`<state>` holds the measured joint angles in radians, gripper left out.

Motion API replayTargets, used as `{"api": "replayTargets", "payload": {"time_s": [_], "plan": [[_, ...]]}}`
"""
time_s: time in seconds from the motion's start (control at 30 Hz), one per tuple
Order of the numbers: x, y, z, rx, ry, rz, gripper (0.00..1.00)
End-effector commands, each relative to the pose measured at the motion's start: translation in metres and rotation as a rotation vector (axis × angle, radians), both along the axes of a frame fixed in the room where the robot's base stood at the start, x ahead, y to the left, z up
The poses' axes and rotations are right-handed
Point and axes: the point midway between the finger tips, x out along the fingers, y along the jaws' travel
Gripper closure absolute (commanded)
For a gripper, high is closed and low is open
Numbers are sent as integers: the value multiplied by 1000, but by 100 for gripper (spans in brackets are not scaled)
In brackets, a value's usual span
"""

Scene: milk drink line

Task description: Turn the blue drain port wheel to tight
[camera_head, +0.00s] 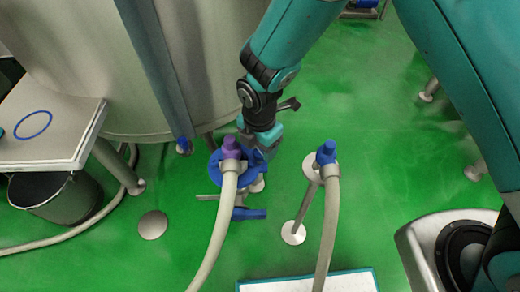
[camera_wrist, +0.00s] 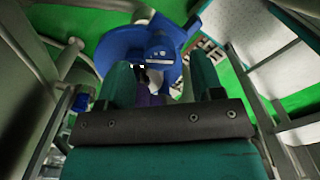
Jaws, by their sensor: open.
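The blue drain port wheel (camera_head: 215,168) is below the tank in the head view, partly hidden behind a purple hose fitting (camera_head: 231,147). In the wrist view the blue wheel (camera_wrist: 133,52) is large, just beyond my fingertips. My gripper (camera_head: 262,148) comes down from above at the right side of the wheel. In the wrist view my gripper (camera_wrist: 162,78) has its two teal fingers apart, with part of the blue piece and some purple showing between them. I cannot tell whether the fingers touch the wheel.
A blue lever handle (camera_head: 248,213) is below the wheel. A hose with a blue fitting (camera_head: 326,153) stands on a post to the right. The steel tank (camera_head: 80,50) is behind. A table (camera_head: 60,150) and a bucket (camera_head: 65,200) are at left.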

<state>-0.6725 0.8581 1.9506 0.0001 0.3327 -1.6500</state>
Motion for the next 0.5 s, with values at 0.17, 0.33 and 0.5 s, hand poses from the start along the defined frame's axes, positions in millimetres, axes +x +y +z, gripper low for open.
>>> {"api": "replayTargets", "payload": {"time_s": [0.17, 0.33, 0.5], "plan": [[0, 0, -16, 0, 0, 0, 40], [0, 0, -19, 0, 0, 0, 40], [0, 0, -19, 0, 0, 0, 42]]}}
